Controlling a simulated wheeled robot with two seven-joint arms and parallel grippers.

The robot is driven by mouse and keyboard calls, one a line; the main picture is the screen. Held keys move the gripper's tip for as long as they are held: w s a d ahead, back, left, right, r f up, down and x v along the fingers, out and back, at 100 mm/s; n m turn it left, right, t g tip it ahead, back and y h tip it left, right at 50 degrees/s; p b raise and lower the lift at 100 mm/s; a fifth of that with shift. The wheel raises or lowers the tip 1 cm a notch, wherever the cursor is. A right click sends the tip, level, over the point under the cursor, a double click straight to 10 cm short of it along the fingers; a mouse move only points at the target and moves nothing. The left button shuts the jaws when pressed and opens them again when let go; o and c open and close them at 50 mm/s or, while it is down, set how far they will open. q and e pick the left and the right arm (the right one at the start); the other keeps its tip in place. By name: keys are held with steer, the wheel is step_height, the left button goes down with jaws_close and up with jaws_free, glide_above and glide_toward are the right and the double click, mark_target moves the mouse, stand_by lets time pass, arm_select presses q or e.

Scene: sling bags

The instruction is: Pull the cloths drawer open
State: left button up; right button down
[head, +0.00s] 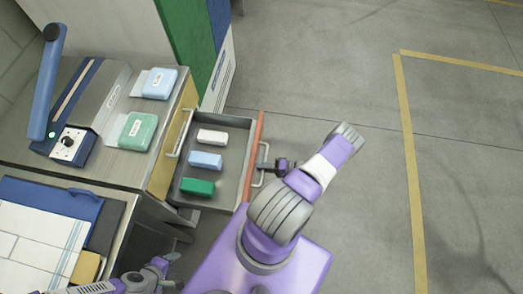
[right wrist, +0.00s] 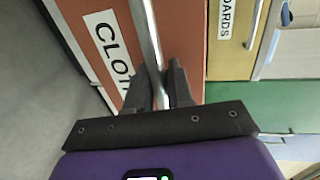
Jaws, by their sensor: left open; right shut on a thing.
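The cloths drawer (head: 240,193) stands pulled out from the cabinet in the head view, its orange front facing right. In the right wrist view its orange front (right wrist: 185,40) carries a partly hidden label reading "CLOT". My right gripper (head: 266,166) is at the drawer's handle (head: 257,181). In the right wrist view my right gripper (right wrist: 161,85) is shut on the bar handle (right wrist: 146,32), a finger on each side. My left gripper (head: 168,271) is open at the lower left, partly cut off by the frame, away from the drawer.
A white block (head: 212,137), a blue block (head: 206,160) and a green block (head: 198,187) lie inside the drawer. A sealing machine (head: 75,115) and two wrapped packs stand on the cabinet top. A yellow drawer front (right wrist: 234,35) sits beside the orange one. Floor to the right is clear.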

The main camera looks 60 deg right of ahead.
steer(key=c, duration=1.2)
jaws_free()
steer(key=shift+o, duration=0.2)
steer(key=v, duration=0.7)
steer(key=shift+s, duration=0.3)
steer(key=shift+d, duration=0.1)
